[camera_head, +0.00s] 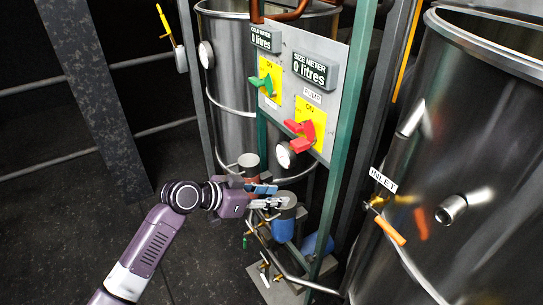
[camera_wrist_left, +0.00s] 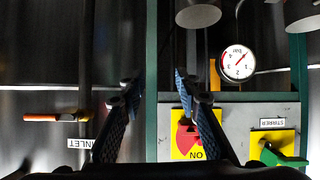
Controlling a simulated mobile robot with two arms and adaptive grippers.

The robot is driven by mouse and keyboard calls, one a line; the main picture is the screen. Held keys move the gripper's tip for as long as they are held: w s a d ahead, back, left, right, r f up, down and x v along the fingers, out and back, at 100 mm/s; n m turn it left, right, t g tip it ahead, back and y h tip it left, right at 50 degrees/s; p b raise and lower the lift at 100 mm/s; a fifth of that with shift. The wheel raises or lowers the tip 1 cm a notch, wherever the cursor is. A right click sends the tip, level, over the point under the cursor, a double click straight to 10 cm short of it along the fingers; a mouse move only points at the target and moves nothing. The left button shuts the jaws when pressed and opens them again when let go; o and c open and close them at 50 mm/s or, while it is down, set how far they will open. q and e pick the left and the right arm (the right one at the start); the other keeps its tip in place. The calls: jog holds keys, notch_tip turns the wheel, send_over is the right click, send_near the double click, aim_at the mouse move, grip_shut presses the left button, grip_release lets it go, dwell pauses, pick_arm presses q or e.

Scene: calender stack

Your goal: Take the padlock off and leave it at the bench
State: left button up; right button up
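I cannot make out a padlock for certain in either view. A red switch handle (camera_head: 301,136) sits on a yellow plate on the grey control panel (camera_head: 331,48). In the left wrist view, which is upside down, the red handle (camera_wrist_left: 184,136) is partly hidden behind one finger. My left gripper (camera_head: 272,196) is below the panel, in front of the pumps. In the left wrist view the fingers of my left gripper (camera_wrist_left: 155,80) stand apart with nothing between them. My right gripper is not in view. No bench can be made out.
A green handle (camera_head: 262,85) is on the panel's upper left. Green posts (camera_head: 341,120) frame the panel. Large steel tanks (camera_head: 480,130) stand behind and at right, with an orange-handled inlet valve (camera_head: 390,230). Blue pumps (camera_head: 283,230) are below. Dark floor is open at lower left.

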aim_at(292, 148)
pick_arm(q)
jog(key=w+r+t+h, duration=0.1)
jog(key=w+r, duration=0.5)
jog(key=r, duration=0.1)
jog(key=shift+w+d+r+b, duration=0.25)
jog(key=shift+w+d+b, duration=0.25)
jog(key=shift+w+d, duration=0.7)
jog(key=shift+w+d+r+b, duration=0.25)
jog(key=shift+w+d+b, duration=0.2)
jog(key=shift+w+d, duration=0.7)
jog(key=shift+r, duration=0.1)
grip_shut()
